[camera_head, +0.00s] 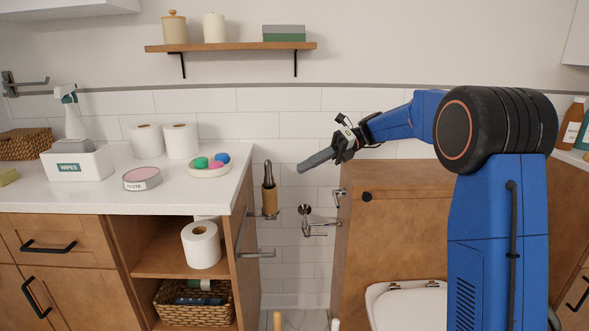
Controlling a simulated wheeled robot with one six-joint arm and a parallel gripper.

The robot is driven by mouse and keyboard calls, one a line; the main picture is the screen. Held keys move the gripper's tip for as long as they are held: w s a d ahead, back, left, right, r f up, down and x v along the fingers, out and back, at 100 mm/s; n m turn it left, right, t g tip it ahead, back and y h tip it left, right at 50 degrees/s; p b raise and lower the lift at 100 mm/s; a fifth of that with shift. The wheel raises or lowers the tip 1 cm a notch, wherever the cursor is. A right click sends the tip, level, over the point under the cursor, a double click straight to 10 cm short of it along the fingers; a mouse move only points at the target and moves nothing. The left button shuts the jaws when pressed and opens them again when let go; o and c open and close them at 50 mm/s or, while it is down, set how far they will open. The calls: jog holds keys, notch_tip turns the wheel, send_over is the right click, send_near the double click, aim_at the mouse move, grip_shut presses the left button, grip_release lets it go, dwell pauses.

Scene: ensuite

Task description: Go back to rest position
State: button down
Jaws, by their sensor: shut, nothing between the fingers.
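My blue arm reaches in from the right side of the view, extending leftward at about counter height. My gripper (305,167) is at its left end, in front of the white wall tiles. Its long grey fingers are together, point left and slightly down, and hold nothing. It hangs in the gap between the left counter and the wooden panel behind the toilet, apart from both.
The white counter (100,195) holds a wipes box (78,165), paper rolls (181,140), a tin (142,179) and a dish (209,171). A wall shelf (230,47) is above. Metal fittings (306,222) are on the wall below my gripper. A toilet (406,307) stands lower right.

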jog(key=s+d+f+n+t+h, duration=0.2)
jog(key=s+d+n, duration=0.15)
jog(key=s, duration=0.45)
jog(key=s+d+f+n+t+h, duration=0.1)
jog(key=s+d+n+h, duration=0.2)
jog(key=s, duration=0.4)
jog(key=s+d+f+n+t+h, duration=0.2)
jog(key=s+n, duration=0.3)
jog(key=s, duration=0.3)
jog(key=s+d+f+n+t+h, duration=0.2)
jog(key=s+d+f+n, duration=0.3)
jog(key=s, duration=0.3)
jog(key=s+d+f+n+t+h, duration=0.3)
jog(key=s+d+f+n+h, duration=0.1)
jog(key=s+d+n, duration=0.3)
jog(key=shift+s+d+f+n, duration=0.2)
jog(key=shift+s+f+n, duration=0.25)
jog(key=shift+s+f, duration=0.3)
